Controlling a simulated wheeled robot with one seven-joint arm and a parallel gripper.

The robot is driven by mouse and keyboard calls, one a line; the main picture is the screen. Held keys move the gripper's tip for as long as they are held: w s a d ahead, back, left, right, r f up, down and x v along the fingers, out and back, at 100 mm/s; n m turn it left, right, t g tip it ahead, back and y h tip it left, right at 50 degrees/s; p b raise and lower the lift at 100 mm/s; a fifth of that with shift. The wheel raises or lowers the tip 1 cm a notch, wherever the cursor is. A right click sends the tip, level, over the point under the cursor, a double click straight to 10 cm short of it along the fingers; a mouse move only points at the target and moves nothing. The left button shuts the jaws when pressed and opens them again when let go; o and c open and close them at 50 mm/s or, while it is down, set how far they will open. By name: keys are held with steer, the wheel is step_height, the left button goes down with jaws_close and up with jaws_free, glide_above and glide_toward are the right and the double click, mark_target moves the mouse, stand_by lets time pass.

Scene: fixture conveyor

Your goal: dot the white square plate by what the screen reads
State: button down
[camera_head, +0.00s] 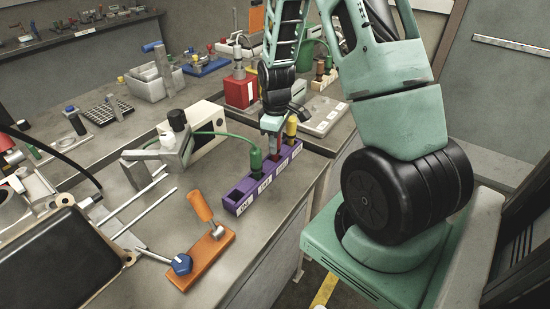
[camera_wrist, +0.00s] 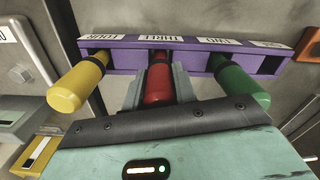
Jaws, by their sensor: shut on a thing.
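A purple rack (camera_head: 238,204) with white labels on its front stands at the table's right edge. It holds a green-topped marker (camera_head: 255,160), a yellow-topped marker (camera_head: 291,127) and a red marker (camera_wrist: 158,84). My gripper (camera_head: 271,130) points down over the rack. In the wrist view its fingers (camera_wrist: 155,90) are shut on the red marker, which is still in its slot, between the yellow and green ones. A pale flat plate-like thing (camera_head: 325,118) lies behind the rack; I cannot tell whether it is the white square plate. I can make out no screen reading.
A beige box (camera_head: 207,130) with a green cable and a grey clamp-like block (camera_head: 175,150) stand left of the rack. An orange base with a handle (camera_head: 205,255) lies in front. A red box (camera_head: 240,92) stands behind. A large dark panel (camera_head: 60,265) fills the lower left.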

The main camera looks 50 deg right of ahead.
steer(key=shift+f, duration=0.1)
steer(key=c, duration=1)
jaws_free()
steer(key=shift+c, duration=0.2)
step_height(320, 180, up, 18)
steer(key=b, duration=0.1)
steer(key=shift+f+b, duration=0.25)
steer(key=shift+b, duration=0.05)
steer(key=s+a+f+n, duration=0.1)
steer(key=s+a, duration=0.2)
steer(key=a, duration=0.9)
steer(key=s+a+n, duration=0.1)
steer(key=s+a, duration=0.1)
steer(key=a, duration=1)
steer(key=s+a+f+n, duration=0.1)
steer(key=s+a+f, duration=0.1)
steer(key=s+a, duration=0.8)
steer(key=s, duration=0.4)
steer(key=shift+s+a+y, duration=0.2)
steer(key=shift+a+y, duration=0.1)
steer(key=shift+a, duration=0.05)
